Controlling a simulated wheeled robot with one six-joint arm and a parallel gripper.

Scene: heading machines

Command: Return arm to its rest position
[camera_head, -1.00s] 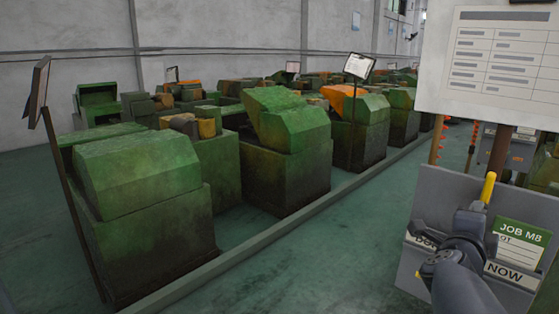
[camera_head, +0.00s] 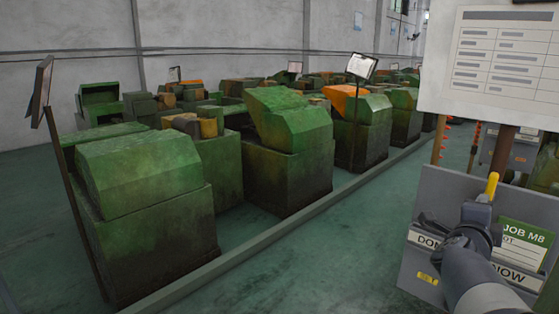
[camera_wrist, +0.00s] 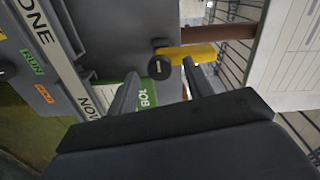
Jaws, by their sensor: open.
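My gripper (camera_head: 478,210) is in front of the grey card board (camera_head: 437,190) at the lower right of the head view. In the wrist view its two fingers (camera_wrist: 160,72) are apart with nothing held between them. A green card marked JOB M8 (camera_head: 525,238) stands in the NOW slot, and part of it shows between the fingers in the wrist view (camera_wrist: 160,94).
A white printed sheet (camera_head: 490,60) hangs above the board. The DONE slot (camera_head: 426,240) is left of my wrist. Green machines (camera_head: 140,200) stand in rows behind a low kerb (camera_head: 250,243). Open floor (camera_head: 330,265) lies between the kerb and the board.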

